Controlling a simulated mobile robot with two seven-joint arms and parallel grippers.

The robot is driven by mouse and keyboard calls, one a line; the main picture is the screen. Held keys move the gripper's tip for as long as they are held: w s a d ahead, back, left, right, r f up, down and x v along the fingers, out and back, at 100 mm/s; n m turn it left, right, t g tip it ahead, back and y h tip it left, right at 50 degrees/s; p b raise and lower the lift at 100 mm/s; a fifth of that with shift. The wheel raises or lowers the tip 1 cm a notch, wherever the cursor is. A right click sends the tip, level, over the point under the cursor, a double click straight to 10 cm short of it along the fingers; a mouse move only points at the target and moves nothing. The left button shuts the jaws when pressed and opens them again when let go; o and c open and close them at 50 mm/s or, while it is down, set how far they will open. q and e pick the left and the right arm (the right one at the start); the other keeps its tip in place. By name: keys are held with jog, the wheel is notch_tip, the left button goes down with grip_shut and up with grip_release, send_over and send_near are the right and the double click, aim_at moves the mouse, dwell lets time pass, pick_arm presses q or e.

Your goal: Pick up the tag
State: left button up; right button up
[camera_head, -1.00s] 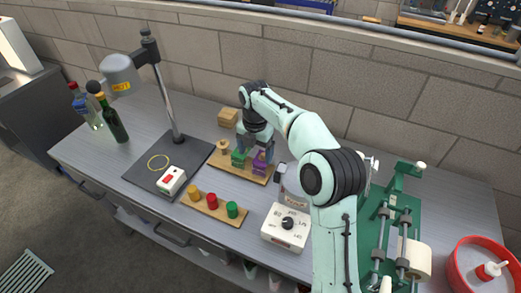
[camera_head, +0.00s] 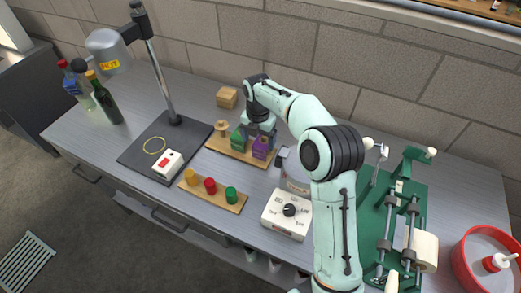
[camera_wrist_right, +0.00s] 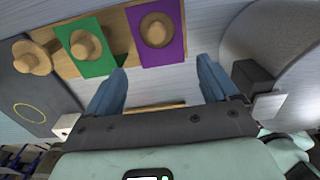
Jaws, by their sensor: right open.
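Two tags show in the right wrist view: a green one (camera_wrist_right: 84,44) and a purple one (camera_wrist_right: 172,31). Each is a flat square with a wooden knob standing up through it. The green tag (camera_head: 238,138) and the purple tag (camera_head: 261,148) are on a wooden board (camera_head: 222,151) in the head view, partly hidden by my right gripper. My right gripper (camera_wrist_right: 162,66) is open and empty. Its blue fingers reach toward the board, with the purple tag just beyond the gap between them. I cannot tell whether they touch it. My left gripper is not in view.
A bare wooden peg (camera_head: 222,128) stands left of the green tag. A second board (camera_head: 220,196) holds yellow, red and green pieces. A lamp stand (camera_head: 165,80), a white dial box (camera_head: 287,214) and a green machine (camera_head: 400,210) stand around.

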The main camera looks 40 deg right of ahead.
aim_at(259, 148)
jog(key=f, duration=0.4)
jog(key=shift+s+a+f, duration=0.1)
jog(key=shift+s+f, duration=0.2)
jog(key=shift+f, duration=0.1)
jog(key=c, duration=0.7)
jog(key=shift+r, duration=0.1)
